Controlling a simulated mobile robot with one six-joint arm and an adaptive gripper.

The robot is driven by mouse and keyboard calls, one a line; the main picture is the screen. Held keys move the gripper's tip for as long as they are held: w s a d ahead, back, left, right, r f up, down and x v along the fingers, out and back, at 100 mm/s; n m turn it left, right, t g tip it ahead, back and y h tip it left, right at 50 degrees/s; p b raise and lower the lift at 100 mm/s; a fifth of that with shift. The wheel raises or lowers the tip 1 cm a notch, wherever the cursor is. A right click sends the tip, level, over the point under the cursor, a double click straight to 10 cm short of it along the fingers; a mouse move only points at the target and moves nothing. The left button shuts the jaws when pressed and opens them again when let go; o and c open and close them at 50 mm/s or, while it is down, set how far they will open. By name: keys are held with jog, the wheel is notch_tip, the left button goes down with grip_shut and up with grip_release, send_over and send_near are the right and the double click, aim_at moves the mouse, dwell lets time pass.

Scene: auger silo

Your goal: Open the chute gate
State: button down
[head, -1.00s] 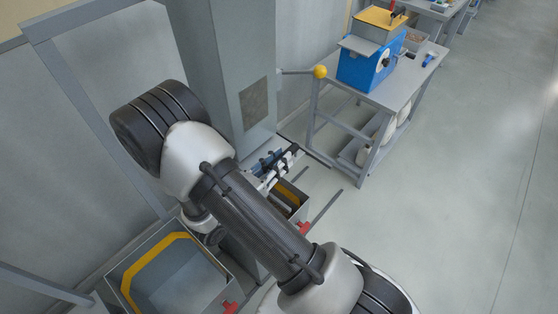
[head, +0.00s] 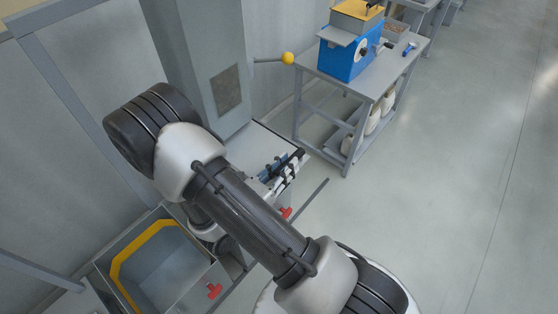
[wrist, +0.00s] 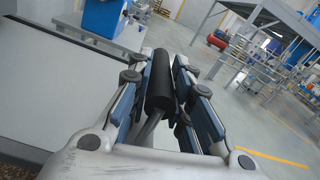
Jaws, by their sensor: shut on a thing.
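The grey square chute (head: 207,60) stands upright at the top centre of the head view. A flat, light-grey gate plate (head: 258,148) sticks out from its foot towards my gripper, above the bin beneath. The plate also fills much of the left of the wrist view (wrist: 55,85). My gripper (head: 287,172) is at the plate's outer end. In the wrist view, its fingers (wrist: 170,85) are shut around a black cylindrical handle (wrist: 158,85) on a grey stem. My arm hides part of the plate in the head view.
A grey bin with a yellow band (head: 125,258) and red handle is at lower left. A lever with a yellow ball (head: 288,58) sticks out from the chute. A grey table (head: 390,68) bears a blue machine (head: 347,60). Open floor (head: 440,190) lies right.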

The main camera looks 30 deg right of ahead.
jog(key=shift+s+d, duration=0.1)
jog(key=shift+s, duration=0.2)
jog(key=shift+w, duration=0.15)
jog(key=c, duration=1.7)
grip_release()
jog(key=shift+o, duration=1.3)
jog(key=shift+a+f, duration=0.1)
jog(key=shift+a, duration=0.2)
jog(key=shift+a+f, duration=0.1)
jog(key=shift+a, duration=0.2)
jog(key=v, duration=1.1)
jog(key=shift+r, duration=0.25)
